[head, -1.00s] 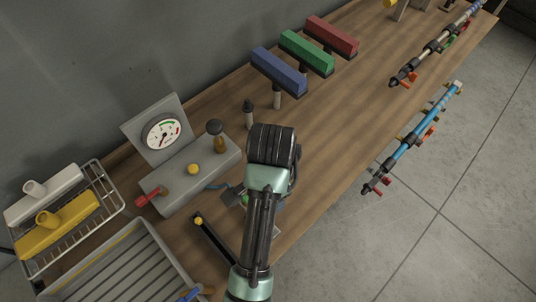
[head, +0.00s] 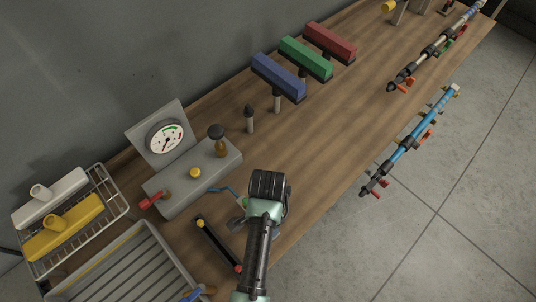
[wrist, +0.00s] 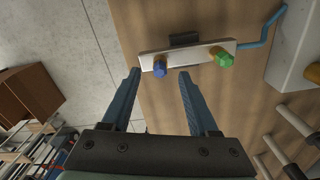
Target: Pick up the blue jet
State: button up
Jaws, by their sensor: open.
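The blue jet (wrist: 160,69) is a small blue piece standing at one end of a pale plate (wrist: 187,55) in the wrist view. A green jet (wrist: 223,58) stands at the plate's other end. My gripper (wrist: 160,76) is open and empty. Its two fingers point toward the plate, and the blue jet appears between the fingertips. I cannot tell how far above it the tips are. In the head view my arm hides the blue jet and the fingers.
A grey gauge box (head: 193,177) stands beside the plate on the wooden bench (head: 330,130). A blue hose (wrist: 262,42) runs near the plate. A dark bar with yellow and red ends (head: 219,246) and a ribbed tray (head: 140,270) lie nearby. The bench's front edge is close.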

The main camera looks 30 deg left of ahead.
jog(key=shift+f, duration=1.1)
grip_shut()
